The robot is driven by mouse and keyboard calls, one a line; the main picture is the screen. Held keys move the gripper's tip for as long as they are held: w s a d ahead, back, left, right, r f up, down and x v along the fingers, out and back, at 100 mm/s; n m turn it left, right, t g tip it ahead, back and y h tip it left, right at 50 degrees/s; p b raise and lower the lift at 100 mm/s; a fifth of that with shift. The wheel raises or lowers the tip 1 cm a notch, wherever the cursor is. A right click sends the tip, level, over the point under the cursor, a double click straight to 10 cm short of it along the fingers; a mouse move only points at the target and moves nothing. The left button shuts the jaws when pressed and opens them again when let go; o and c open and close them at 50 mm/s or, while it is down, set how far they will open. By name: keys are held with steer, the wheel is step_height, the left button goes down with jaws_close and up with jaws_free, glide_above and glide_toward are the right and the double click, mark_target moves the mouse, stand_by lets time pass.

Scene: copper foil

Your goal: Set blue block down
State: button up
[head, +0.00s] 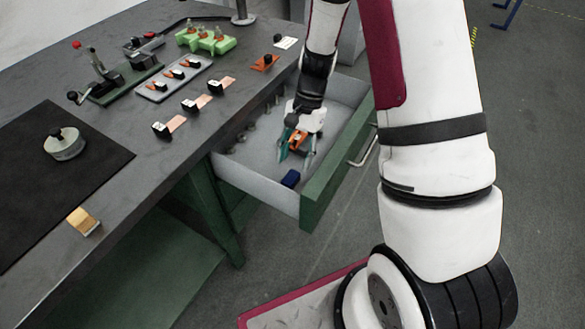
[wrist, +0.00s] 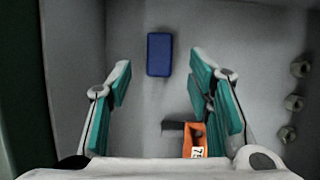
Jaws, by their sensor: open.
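The blue block (head: 291,178) lies on the floor of the open drawer (head: 233,168), near its front corner. In the wrist view the blue block (wrist: 159,54) lies flat beyond my fingertips, with grey drawer floor around it. My gripper (head: 297,156) is inside the drawer, with its teal fingers spread and nothing between the tips. In the wrist view my gripper (wrist: 161,72) is open, and the block lies ahead of the gap, apart from both fingers. An orange piece with a dark part (wrist: 193,138) shows near the right finger.
Several small grey cylindrical parts (wrist: 294,103) stand along the drawer's side. The green drawer front (head: 335,165) and grey walls surround my gripper. On the bench (head: 130,195) are a black mat, a round weight, a yellowish block (head: 83,221), clamps and a green fixture (head: 206,40).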

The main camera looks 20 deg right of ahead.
steer(key=v, duration=0.7)
steer(key=s+a+r+n+t+h, duration=0.1)
steer(key=s+a+r+n, duration=0.15)
steer(key=s+r, duration=0.4)
steer(key=s+a+r+n+t, duration=0.1)
steer(key=s+a+r+n, duration=0.2)
steer(key=r, duration=0.7)
steer(key=s+r+n+t+h, duration=0.1)
steer(key=s+r+n, duration=0.1)
steer(key=s, duration=0.7)
steer(key=s+d+r+n+t+h, duration=0.1)
steer(key=s+r+n, duration=0.1)
steer(key=s, duration=0.7)
steer(key=shift+s+n+t+h+p, duration=0.3)
steer(key=shift+n+h+p, duration=0.1)
steer(key=shift+n, duration=0.15)
steer(key=shift+d+r, duration=0.1)
steer(key=shift+r, duration=0.05)
step_height(320, 180, up, 13)
steer(key=t+p, duration=0.2)
steer(key=p, duration=0.9)
steer(key=shift+w+d, duration=0.15)
steer(key=shift+d, duration=0.05)
